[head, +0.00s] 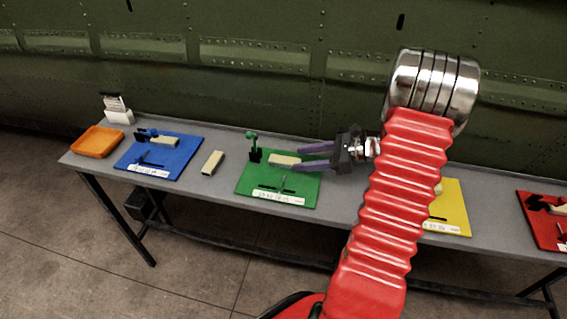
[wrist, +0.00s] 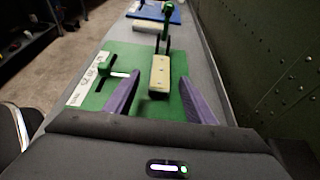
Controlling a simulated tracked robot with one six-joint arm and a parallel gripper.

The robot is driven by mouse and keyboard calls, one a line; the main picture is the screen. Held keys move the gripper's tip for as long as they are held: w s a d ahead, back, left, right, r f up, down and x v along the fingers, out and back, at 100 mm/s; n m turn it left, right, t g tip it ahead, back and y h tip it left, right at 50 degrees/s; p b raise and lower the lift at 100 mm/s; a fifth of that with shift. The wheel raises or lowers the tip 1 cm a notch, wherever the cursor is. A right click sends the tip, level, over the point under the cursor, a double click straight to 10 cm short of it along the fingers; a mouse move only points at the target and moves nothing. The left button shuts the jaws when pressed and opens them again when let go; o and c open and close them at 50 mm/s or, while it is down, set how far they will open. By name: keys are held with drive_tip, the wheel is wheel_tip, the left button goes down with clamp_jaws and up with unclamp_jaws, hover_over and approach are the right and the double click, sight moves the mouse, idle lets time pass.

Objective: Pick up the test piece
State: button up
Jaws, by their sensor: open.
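A pale beige block, which looks like a test piece (head: 285,160), lies on the green board (head: 300,195), beside a green upright clamp (head: 254,146). It also shows in the wrist view (wrist: 160,75), between and just beyond the purple fingers. My gripper (head: 314,157) is open and level with the block from the right, its two purple fingers apart on either side of the block's near end. In the wrist view my gripper (wrist: 163,95) holds nothing. Whether a finger touches the block cannot be told. Another similar beige block (head: 213,162) lies on the bare table between the blue and green boards.
The grey table (head: 225,140) also carries an orange tray (head: 97,142), a blue board (head: 160,155), a yellow board (head: 452,205) partly behind my arm, and a red board (head: 545,220). A white card holder (head: 117,112) stands at the far left. The green riveted fuselage wall (head: 250,55) rises behind.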

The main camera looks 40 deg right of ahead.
sight(288, 160)
drive_tip(key=x, duration=0.5)
drive_tip(key=shift+d, duration=0.1)
drive_tip(key=shift+c, duration=0.3)
drive_tip(key=c, duration=1.1)
drive_tip(key=shift+r, duration=0.1)
wheel_tip(288, 160, up, 10)
idle(0.4)
idle(0.4)
